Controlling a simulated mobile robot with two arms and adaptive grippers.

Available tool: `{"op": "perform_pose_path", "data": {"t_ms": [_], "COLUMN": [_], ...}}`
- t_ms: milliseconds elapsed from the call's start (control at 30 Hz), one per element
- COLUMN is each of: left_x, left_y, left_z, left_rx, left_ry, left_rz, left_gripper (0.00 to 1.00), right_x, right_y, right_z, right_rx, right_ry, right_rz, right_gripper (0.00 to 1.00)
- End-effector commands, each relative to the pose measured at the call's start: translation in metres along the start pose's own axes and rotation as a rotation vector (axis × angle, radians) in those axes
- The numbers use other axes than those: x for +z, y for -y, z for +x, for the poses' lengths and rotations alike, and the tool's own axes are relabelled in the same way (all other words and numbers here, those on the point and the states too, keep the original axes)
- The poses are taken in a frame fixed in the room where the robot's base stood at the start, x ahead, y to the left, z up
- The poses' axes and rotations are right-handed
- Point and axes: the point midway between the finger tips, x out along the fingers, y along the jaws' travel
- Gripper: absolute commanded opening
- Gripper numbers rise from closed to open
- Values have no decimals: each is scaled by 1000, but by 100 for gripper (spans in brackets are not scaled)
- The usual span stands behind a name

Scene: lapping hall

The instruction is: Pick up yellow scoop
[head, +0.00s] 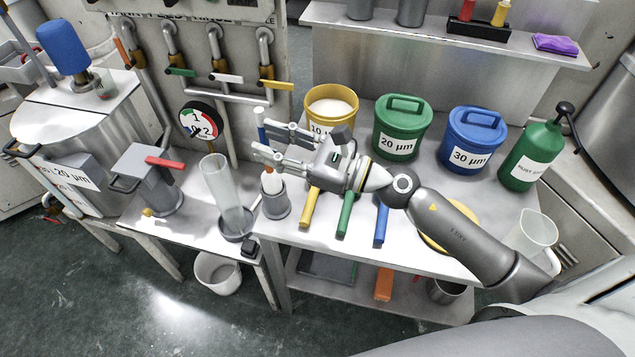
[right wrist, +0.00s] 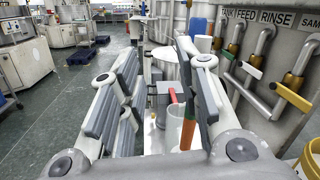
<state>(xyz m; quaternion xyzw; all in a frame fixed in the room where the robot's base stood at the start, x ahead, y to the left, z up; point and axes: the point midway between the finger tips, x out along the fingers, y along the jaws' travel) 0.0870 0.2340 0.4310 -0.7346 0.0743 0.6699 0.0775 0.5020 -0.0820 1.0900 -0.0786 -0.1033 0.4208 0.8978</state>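The yellow scoop (head: 309,208) lies on the steel bench in the head view, its handle pointing toward the front edge. Its upper end is hidden behind my right gripper. A green scoop (head: 345,215) and a blue scoop (head: 381,222) lie to its right. My right gripper (head: 262,138) is above the bench, up and left of the yellow scoop, pointing left. Its fingers are spread with nothing between them. In the right wrist view the open fingers (right wrist: 155,85) show no scoop. My left gripper is not in view.
A yellow tub of white powder (head: 345,104), a green tub (head: 402,130) and a blue tub (head: 473,138) stand behind. A grey cup (head: 275,205) and clear cylinder (head: 222,190) stand left. A green bottle (head: 533,155) and clear jug (head: 535,233) stand right.

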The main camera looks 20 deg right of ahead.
Motion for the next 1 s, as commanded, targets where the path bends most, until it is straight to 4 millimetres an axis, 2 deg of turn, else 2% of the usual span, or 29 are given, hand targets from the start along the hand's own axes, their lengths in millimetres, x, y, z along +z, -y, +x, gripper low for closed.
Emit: {"op": "perform_pose_path", "data": {"t_ms": [100, 200, 300, 433, 500, 633, 733, 1000], "left_x": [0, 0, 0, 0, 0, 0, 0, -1], "left_y": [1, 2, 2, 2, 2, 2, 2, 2], "left_z": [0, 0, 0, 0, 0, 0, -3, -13], "left_rx": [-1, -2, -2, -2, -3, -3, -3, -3], "left_ry": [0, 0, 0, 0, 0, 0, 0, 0], "left_rz": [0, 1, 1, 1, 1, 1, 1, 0], "left_gripper": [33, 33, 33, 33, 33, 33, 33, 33], "right_x": [-31, -65, -102, -138, -150, -161, -168, -201], "right_y": [-15, -19, -10, 14, 26, 39, 39, 28], "right_z": [-4, -18, -43, -82, -99, -117, -117, -99], "right_rx": [196, 377, 568, 789, 876, 969, 987, 985], "right_ry": [-129, -250, -382, -535, -595, -657, -668, -666], "right_rz": [-331, -600, -850, -1080, -1154, -1220, -1230, -1228], "right_gripper": [32, 32, 32, 32, 32, 32, 32, 32]}}
